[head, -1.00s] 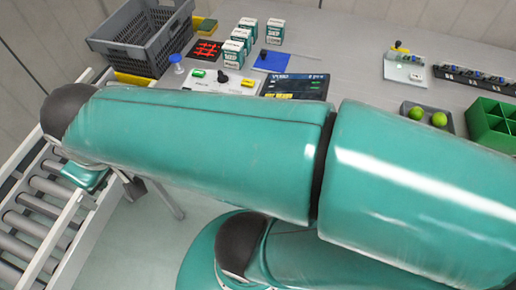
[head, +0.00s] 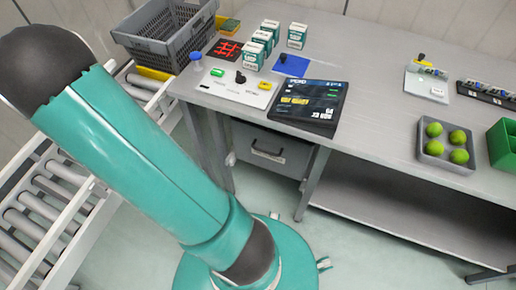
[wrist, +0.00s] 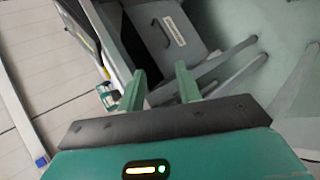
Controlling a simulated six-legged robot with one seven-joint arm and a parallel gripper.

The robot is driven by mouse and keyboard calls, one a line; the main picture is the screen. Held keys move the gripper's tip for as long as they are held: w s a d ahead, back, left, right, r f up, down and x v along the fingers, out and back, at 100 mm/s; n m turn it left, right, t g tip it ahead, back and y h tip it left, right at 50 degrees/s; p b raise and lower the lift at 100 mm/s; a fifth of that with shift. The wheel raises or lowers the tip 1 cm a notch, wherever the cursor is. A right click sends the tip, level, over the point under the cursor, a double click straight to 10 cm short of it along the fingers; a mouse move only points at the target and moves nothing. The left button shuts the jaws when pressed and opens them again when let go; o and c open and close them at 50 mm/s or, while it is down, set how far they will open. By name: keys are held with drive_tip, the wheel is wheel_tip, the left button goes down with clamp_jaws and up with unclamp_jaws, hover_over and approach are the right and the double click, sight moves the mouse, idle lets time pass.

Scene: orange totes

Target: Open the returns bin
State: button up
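A grey drawer-like bin (head: 290,146) with a dark handle (head: 266,153) and a pale label hangs under the table's front. I cannot read the label, so I cannot be sure it is the returns bin. It looks closed. In the wrist view a grey front (wrist: 190,48) with a pale label and a dark handle shows beyond my fingers. My gripper (wrist: 160,69) is open and empty, its two green fingers apart, pointing towards that front without visible contact. My gripper is out of sight in the head view.
The grey table (head: 400,130) carries a screen (head: 309,106), a white button panel (head: 237,88), small boxes and a tray of green balls (head: 433,149). A grey crate (head: 165,42) stands at the back left. A roller conveyor (head: 45,205) runs along the left. Table legs flank the bin.

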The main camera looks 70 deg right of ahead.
drive_tip(key=s+d+f+g+h, duration=0.25)
drive_tip(key=d+f, duration=0.25)
drive_tip(key=f, duration=0.3)
drive_tip(key=s+d+f+g+h, duration=0.1)
drive_tip(key=s+d+f+h, duration=0.25)
drive_tip(key=f, duration=0.35)
drive_tip(key=n+t+h, duration=0.2)
drive_tip(key=h, duration=0.2)
approach(264, 151)
drive_tip(key=shift+h, duration=0.3)
drive_tip(key=x, duration=0.6)
drive_tip(key=f+x, duration=0.1)
drive_tip(key=x, duration=0.3)
drive_tip(key=shift+d, duration=0.25)
clamp_jaws()
